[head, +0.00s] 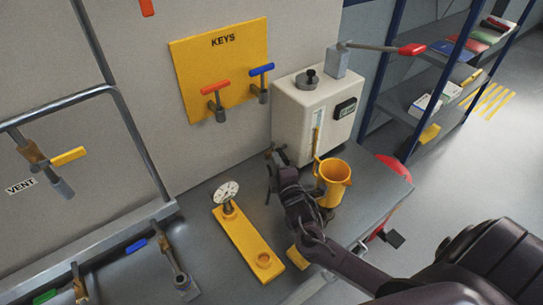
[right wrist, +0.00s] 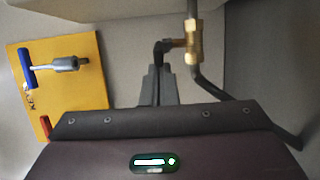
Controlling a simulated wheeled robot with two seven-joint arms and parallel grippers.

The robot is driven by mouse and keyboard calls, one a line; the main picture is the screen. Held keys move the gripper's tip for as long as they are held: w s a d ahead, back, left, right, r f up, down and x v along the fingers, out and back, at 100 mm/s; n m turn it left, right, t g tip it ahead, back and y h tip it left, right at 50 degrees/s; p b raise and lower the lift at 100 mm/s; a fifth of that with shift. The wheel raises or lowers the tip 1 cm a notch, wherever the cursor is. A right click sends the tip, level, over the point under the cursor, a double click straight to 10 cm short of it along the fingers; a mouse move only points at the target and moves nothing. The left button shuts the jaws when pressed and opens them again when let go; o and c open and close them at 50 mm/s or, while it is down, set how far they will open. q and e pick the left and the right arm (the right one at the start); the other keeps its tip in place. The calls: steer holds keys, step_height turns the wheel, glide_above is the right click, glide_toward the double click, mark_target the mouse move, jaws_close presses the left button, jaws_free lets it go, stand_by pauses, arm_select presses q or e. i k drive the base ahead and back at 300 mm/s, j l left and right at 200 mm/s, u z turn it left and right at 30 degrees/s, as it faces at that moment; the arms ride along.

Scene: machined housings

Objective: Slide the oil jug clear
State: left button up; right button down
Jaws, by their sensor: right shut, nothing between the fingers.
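The oil jug (head: 336,180) is yellow and open-topped. It stands upright by the front of the white tank unit in the head view, with its handle on the left. My right arm crosses in front of its lower left part. My right gripper (head: 270,172) is shut and empty, left of the jug and near the tank's lower front corner. In the right wrist view the gripper's closed fingers (right wrist: 160,88) point toward a brass fitting (right wrist: 192,42) with a dark pipe. The jug does not show in that view. My left gripper is not in view.
The white tank unit (head: 289,122) stands behind the jug. A yellow plate with a gauge (head: 243,240) lies left of my arm. The yellow KEYS board (head: 190,70) hangs on the wall. A grey surface (head: 378,190) is bare right of the jug.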

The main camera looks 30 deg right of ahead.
mark_target(335, 174)
steer(key=k+j, duration=0.15)
steer(key=k, duration=0.25)
steer(key=k+j, duration=0.2)
steer(key=k, duration=0.2)
